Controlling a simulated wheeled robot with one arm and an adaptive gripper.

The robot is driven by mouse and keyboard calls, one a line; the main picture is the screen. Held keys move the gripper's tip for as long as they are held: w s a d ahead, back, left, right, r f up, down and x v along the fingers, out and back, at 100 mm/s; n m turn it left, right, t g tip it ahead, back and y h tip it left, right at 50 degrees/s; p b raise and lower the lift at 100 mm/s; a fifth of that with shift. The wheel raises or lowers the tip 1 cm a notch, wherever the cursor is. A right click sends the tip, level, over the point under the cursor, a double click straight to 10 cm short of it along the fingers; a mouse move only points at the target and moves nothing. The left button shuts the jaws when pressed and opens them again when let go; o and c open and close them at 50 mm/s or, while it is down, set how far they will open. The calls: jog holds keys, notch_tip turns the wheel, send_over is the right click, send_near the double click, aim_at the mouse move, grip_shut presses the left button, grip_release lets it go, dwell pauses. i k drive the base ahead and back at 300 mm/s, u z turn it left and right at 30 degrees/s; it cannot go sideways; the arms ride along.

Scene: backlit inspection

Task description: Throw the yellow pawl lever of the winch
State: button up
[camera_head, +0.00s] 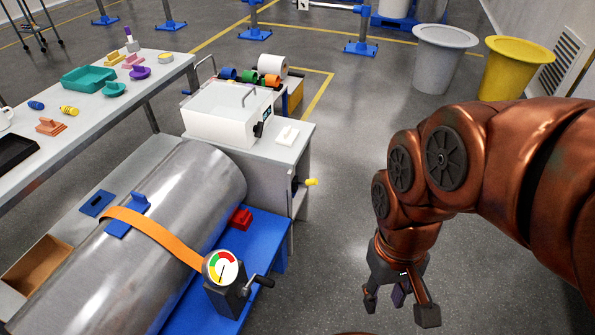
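The winch (230,298) is a dark block on the blue bench at the lower middle, with a round red, yellow and green dial (222,267) on top and a black crank (258,283) on its right. An orange strap (165,239) runs from it over a big metal cylinder (120,255). I cannot make out a yellow pawl lever on the winch. A yellow-tipped handle (311,182) sticks out of the grey cabinet behind it; I cannot tell what it works. My gripper (399,305) hangs right of the winch, pointing down, fingers apart and empty, clear of it.
A white box-shaped device (228,113) stands on the grey cabinet (285,150). A red block (241,218) sits on the blue bench (262,240). A table (95,125) with small parts is at left. Grey (443,60) and yellow (515,72) bins stand behind my arm. The floor between is clear.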

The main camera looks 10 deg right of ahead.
aim_at(309, 182)
jog(key=k, duration=0.6)
jog(key=u, duration=0.6)
jog(key=i, duration=1.3)
jog(key=u, duration=0.25)
